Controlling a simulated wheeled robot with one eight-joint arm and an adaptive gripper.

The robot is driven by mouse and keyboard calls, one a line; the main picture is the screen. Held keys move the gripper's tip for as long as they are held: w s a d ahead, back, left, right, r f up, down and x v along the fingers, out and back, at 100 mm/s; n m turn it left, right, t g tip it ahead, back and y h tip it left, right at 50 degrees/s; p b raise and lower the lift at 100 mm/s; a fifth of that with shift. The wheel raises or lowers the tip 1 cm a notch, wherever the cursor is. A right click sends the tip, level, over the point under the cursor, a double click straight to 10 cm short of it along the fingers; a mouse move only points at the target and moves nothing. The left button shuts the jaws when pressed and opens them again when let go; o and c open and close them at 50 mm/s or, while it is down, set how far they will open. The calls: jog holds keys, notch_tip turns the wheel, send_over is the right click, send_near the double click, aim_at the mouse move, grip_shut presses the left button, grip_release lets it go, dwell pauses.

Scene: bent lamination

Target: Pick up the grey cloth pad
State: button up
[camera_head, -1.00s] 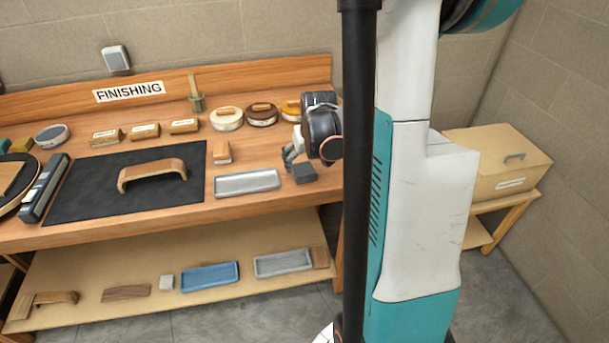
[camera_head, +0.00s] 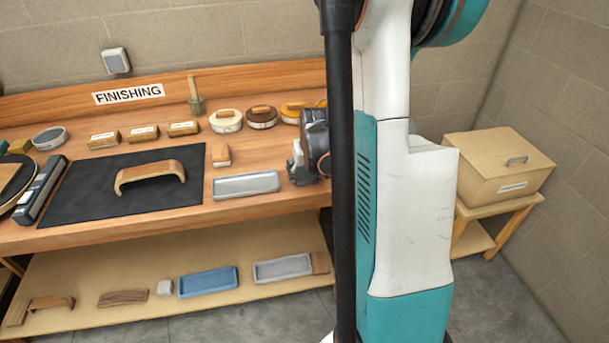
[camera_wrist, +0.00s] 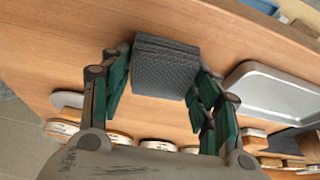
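The grey cloth pad (camera_wrist: 165,68), a dark textured block, shows in the wrist view on the wooden bench top. It lies between the two green-lined fingers of my gripper (camera_wrist: 162,75). The fingers are spread, one on each side, with their tips close to the pad's side edges; firm contact is not clear. In the head view my gripper (camera_head: 297,168) is low at the bench's front right, beside the grey metal tray.
A grey metal tray (camera_head: 246,185) lies just left of my gripper, with a small wooden block (camera_head: 221,156) behind it. Round tins (camera_head: 226,121) stand along the back. A black mat (camera_head: 75,196) carries a bent wooden piece (camera_head: 150,176). A lidded box (camera_head: 497,170) stands at right.

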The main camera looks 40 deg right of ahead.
aim_at(305, 172)
jog(key=shift+r, duration=0.15)
notch_tip(305, 172, up, 20)
jog(key=p, duration=0.6)
jog(key=shift+o, duration=0.4)
